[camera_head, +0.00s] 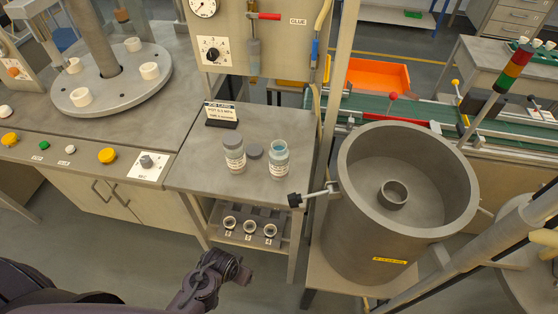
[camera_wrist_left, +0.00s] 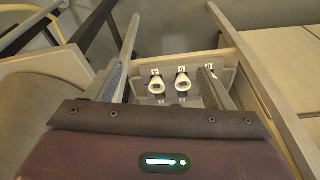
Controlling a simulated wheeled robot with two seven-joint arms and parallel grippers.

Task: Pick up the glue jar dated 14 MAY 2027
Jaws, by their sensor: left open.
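Two glue jars stand upright on the grey side table (camera_head: 190,172). The left jar (camera_head: 234,155) is grey with its lid on. My left arm reaches in at the bottom of the head view, in front of and below the table, apart from the jars. In the left wrist view my left gripper (camera_wrist_left: 170,48) is open, its fingers spread with nothing between them. My right gripper is out of view.
A small sign (camera_head: 221,113) stands behind the jars. Below the tabletop, a shelf holds three numbered cups (camera_head: 250,228), also visible in the left wrist view (camera_wrist_left: 183,83). A large grey drum (camera_head: 395,240) with a black-knobbed lever (camera_head: 310,196) stands right of the table.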

